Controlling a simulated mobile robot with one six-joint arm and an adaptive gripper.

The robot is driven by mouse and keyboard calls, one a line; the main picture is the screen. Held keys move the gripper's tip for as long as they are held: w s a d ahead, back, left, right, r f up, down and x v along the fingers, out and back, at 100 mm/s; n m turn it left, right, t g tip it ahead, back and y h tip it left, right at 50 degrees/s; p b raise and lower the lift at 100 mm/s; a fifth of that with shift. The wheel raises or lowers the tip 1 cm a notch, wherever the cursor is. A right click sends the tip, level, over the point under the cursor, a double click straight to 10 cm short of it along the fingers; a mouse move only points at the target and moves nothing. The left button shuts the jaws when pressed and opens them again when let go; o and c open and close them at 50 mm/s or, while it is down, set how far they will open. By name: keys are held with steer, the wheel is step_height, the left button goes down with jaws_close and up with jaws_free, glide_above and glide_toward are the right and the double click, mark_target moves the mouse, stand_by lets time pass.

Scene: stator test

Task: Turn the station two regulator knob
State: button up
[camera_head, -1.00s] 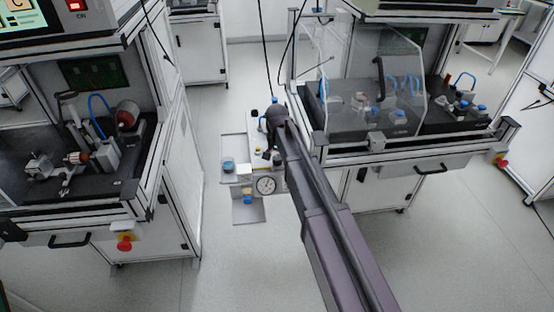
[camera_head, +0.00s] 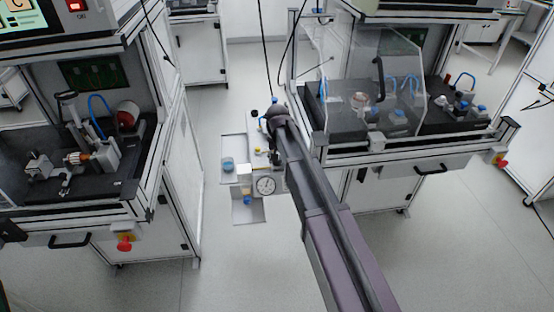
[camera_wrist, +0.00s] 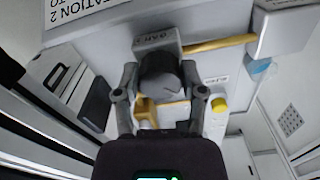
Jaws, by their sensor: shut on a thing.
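The dark grey, round regulator knob (camera_wrist: 160,88) shows at the middle of the wrist view, below a plate with upside-down lettering. My gripper (camera_wrist: 159,75) has one finger on each side of the knob and is shut on it. A sign reading "STATION 2" (camera_wrist: 75,10) is at the top left of the wrist view. In the head view, my arm reaches to the panel between the two benches. The knob and my fingers are hidden behind my wrist there.
A yellow pipe (camera_wrist: 220,42) runs beside the knob toward a white box (camera_wrist: 280,30). A yellow cap (camera_wrist: 219,105) lies close to my right finger. In the head view, a bench (camera_head: 75,205) stands at left and a bench with clear guards (camera_head: 400,150) at right. Floor is open in front.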

steer(key=n, duration=1.1)
steer(key=shift+d+n, duration=0.1)
steer(key=shift+n, duration=0.3)
steer(key=o, duration=1.1)
steer(key=shift+w, duration=0.1)
steer(key=shift+o, duration=0.2)
steer(key=shift+m, duration=0.4)
